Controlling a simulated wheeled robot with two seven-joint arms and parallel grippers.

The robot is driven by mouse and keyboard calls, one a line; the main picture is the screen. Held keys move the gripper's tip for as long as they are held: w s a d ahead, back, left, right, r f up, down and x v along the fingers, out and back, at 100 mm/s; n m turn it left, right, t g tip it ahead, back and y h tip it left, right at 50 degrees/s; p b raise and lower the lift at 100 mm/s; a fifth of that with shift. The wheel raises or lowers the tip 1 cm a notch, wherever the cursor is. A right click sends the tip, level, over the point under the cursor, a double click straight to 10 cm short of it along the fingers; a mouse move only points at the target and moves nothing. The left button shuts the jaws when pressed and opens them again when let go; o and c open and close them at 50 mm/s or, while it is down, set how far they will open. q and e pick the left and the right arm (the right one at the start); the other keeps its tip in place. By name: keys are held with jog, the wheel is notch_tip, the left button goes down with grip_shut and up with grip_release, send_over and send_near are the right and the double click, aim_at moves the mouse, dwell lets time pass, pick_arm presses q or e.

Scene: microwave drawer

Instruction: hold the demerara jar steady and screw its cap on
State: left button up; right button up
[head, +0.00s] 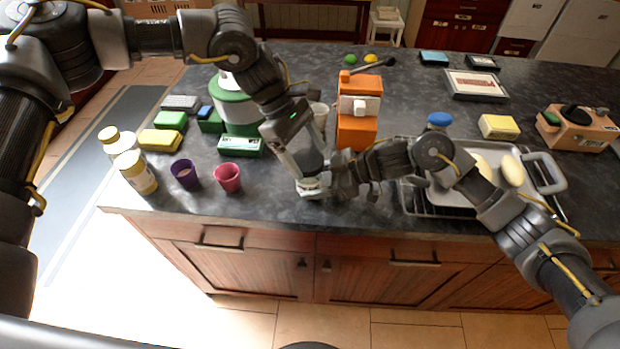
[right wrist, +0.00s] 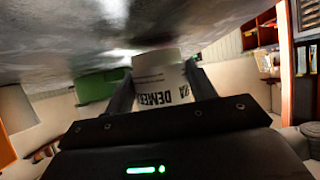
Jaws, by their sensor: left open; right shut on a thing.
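The demerara jar (head: 309,190) stands near the front edge of the dark counter, mostly hidden by my grippers. In the right wrist view the jar (right wrist: 160,84) shows a pale body with dark "DEME…" lettering, upside down in the picture. My right gripper (head: 335,183) is shut on the jar, reaching in from the right; its fingers (right wrist: 158,90) lie on both sides of it. My left gripper (head: 312,166) is open, pointing down over the jar's top, with its fingers beside it. I cannot make out the cap or whether it is on the jar.
An orange machine (head: 357,130) stands just behind my grippers. A pink cup (head: 228,178), a purple cup (head: 185,174) and a white bottle (head: 138,174) stand to the left. A metal tray (head: 452,194) on a rack lies to the right, under my right arm.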

pick_arm(q)
jog(key=shift+a+n, duration=0.15)
jog(key=shift+n, duration=0.25)
jog(key=n+t, duration=0.1)
jog(key=n, duration=0.1)
jog(key=shift+d+n+t+h, duration=0.3)
jog(key=shift+t, duration=0.1)
jog(key=shift+a+n+t, duration=0.25)
jog(key=shift+n+t, duration=0.35)
jog(key=shift+n, duration=0.4)
jog(key=shift+d, duration=0.15)
jog(key=shift+c, duration=0.2)
